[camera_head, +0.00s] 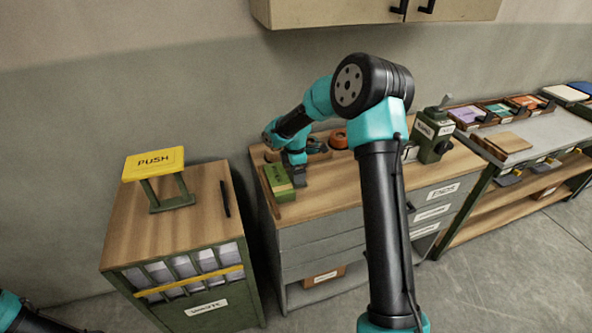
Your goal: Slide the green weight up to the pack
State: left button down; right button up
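A green block (279,181) with dark markings on its top, which looks like the green weight, lies near the left end of the wooden counter. My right arm reaches over the counter from the front. My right gripper (299,178) points down just right of the green block, touching it or very close. Its fingers are small and dark here, so I cannot tell whether they are open or shut. I cannot make out a pack with certainty; my arm hides part of the counter. Only a piece of my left arm shows at the bottom left corner, with its gripper out of view.
A yellow PUSH board (153,161) stands on the left cabinet (190,215), beside a dark thin stick (225,198). An orange roll (338,139) sits behind my arm. A green device (431,134) stands on the counter's right. A gap separates cabinet and counter.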

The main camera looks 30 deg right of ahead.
jog(key=shift+o, duration=0.8)
jog(key=shift+a, duration=0.1)
jog(key=shift+r, duration=0.15)
notch_tip(320, 180, up, 17)
dwell(0.3)
